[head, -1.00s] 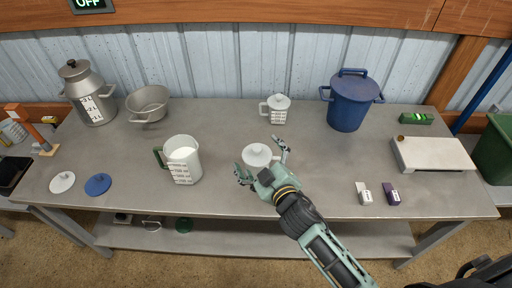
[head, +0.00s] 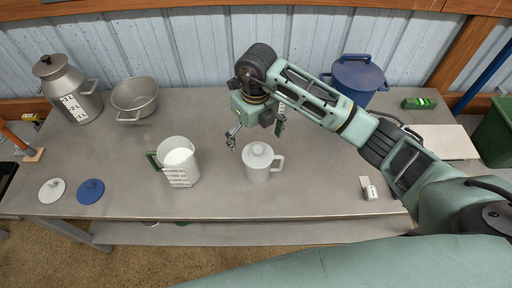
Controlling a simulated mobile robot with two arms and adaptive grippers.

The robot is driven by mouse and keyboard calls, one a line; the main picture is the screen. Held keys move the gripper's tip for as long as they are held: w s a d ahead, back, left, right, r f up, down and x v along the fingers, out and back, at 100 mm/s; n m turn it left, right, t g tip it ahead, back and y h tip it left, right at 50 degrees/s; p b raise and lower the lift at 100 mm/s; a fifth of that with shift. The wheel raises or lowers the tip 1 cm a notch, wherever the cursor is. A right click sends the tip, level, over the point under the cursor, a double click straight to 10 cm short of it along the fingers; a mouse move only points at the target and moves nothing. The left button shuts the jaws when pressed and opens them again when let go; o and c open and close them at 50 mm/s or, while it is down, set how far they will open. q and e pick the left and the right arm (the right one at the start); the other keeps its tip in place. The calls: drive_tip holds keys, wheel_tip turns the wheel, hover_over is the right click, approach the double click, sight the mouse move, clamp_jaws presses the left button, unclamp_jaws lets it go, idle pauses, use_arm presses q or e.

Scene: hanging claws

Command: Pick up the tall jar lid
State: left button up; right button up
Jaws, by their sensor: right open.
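A white round lid with a small knob (head: 258,149) sits on top of a tall white jar (head: 259,172) with a handle on its right side, near the middle of the grey table. My right gripper (head: 256,131) is open and empty, with its fingers spread just behind and above the lid, not seen to touch it. My left gripper is not in view.
A measuring jug (head: 179,165) stands to the left. A loose white lid (head: 52,190) and a blue lid (head: 91,191) lie at the front left. A metal can (head: 70,90), a colander (head: 136,97) and a blue pot (head: 357,78) stand at the back. My arm covers much of the right side.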

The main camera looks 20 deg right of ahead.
sight(257, 149)
drive_tip(key=shift+d+f, duration=0.15)
drive_tip(key=shift+d, duration=0.35)
drive_tip(key=f+p, duration=0.1)
drive_tip(key=f, duration=0.1)
drive_tip(key=f+p, duration=0.1)
drive_tip(key=f, duration=0.1)
drive_tip(key=f+p, duration=0.1)
drive_tip(key=f, duration=0.1)
drive_tip(key=shift+s+f, duration=0.15)
drive_tip(key=shift+s, duration=0.1)
drive_tip(key=shift+f, duration=0.4)
drive_tip(key=c, duration=1.1)
